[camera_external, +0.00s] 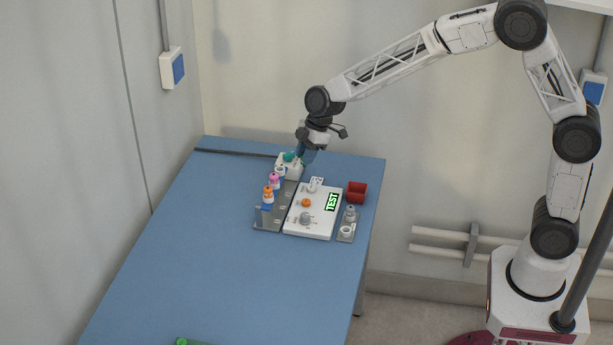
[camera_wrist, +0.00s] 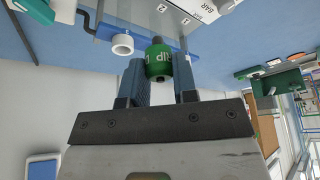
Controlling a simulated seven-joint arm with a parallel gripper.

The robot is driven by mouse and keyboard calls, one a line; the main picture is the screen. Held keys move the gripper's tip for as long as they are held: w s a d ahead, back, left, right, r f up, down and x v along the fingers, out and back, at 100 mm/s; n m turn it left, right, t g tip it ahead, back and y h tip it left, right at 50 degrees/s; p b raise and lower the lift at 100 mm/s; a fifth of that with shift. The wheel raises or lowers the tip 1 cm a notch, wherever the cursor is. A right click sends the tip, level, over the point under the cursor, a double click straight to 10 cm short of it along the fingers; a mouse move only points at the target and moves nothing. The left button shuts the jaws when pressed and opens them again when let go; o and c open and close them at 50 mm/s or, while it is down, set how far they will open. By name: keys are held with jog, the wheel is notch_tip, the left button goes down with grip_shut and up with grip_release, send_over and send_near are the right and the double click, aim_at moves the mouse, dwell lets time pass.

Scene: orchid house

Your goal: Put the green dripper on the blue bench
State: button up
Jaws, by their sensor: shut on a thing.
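The green dripper (camera_wrist: 158,62) is a small green cylinder with white lettering. In the wrist view it sits between the two blue-grey fingers of my gripper (camera_wrist: 160,75), which is shut on it. In the outside view my gripper (camera_external: 303,153) is low over the back of the blue bench (camera_external: 190,240), beside a white block (camera_external: 291,170). The bench also shows in the wrist view (camera_wrist: 215,60).
A grey rack with pink-topped (camera_external: 274,177) and orange-topped (camera_external: 267,192) pieces stands near my gripper. A white device (camera_external: 313,222) with a "TEST" label and a red box (camera_external: 356,192) stand to its right. The bench's left and front are largely clear; a green item (camera_external: 190,342) lies at the front.

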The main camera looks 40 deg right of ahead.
jog(key=s, duration=0.8)
jog(key=shift+a+r, duration=0.35)
jog(key=shift+a, duration=0.1)
dwell(0.3)
jog(key=a+f+n, duration=0.1)
jog(key=a+f, duration=0.2)
jog(key=a, duration=0.5)
jog(key=w+a+f+n+g, duration=0.1)
jog(key=a+f+n, duration=0.1)
jog(key=a, duration=0.6)
jog(key=w+a+f+n, duration=0.1)
jog(key=a+f, duration=0.3)
jog(key=a, duration=0.5)
jog(key=shift+n+g+y, duration=0.3)
jog(key=shift+y, duration=0.1)
jog(key=shift+w, duration=0.15)
jog(key=w+a, duration=0.1)
jog(key=w, duration=0.4)
jog(key=w+a+f, duration=0.1)
jog(key=w, duration=0.4)
jog(key=w+a, duration=0.2)
jog(key=w, duration=0.3)
jog(key=shift+w+f, duration=0.15)
jog(key=shift+f, duration=0.05)
jog(key=shift+d, duration=0.1)
